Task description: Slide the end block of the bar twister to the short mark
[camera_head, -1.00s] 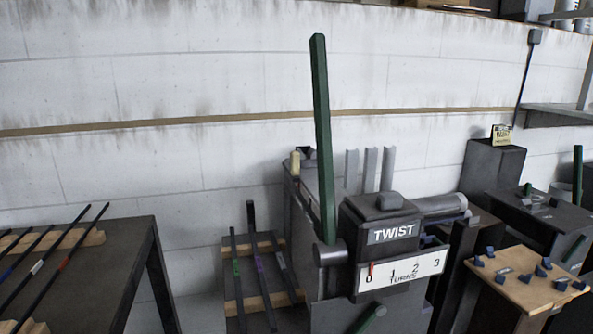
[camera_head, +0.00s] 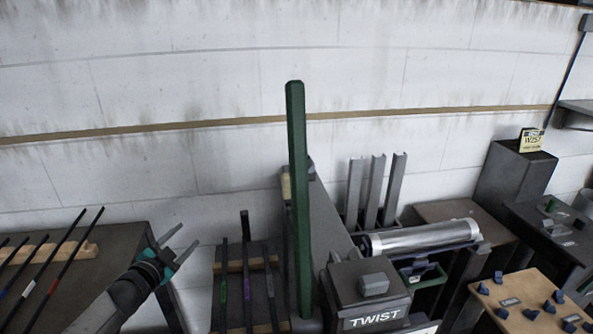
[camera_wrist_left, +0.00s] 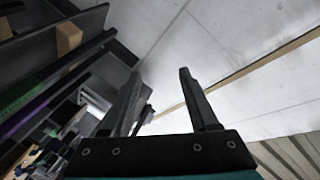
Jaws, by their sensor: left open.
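The bar twister shows at the lower middle of the head view as a dark box labelled TWIST (camera_head: 372,290). A tall green lever (camera_head: 298,200) stands upright at its left. A long grey bed (camera_head: 332,212) runs back behind the box. I cannot make out the end block or the short mark. My left gripper (camera_head: 175,245) is open and empty, left of the twister and apart from it, above the gap beside the left table. Its two parted fingers also show in the left wrist view (camera_wrist_left: 160,98). My right gripper is not in view.
A rack (camera_head: 230,268) holding several dark bars with coloured tags stands between my left gripper and the twister. The left table (camera_head: 75,285) carries more bars on a wooden rest. A silver cylinder (camera_head: 425,237) and a wooden board with blue pieces (camera_head: 515,295) are at the right.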

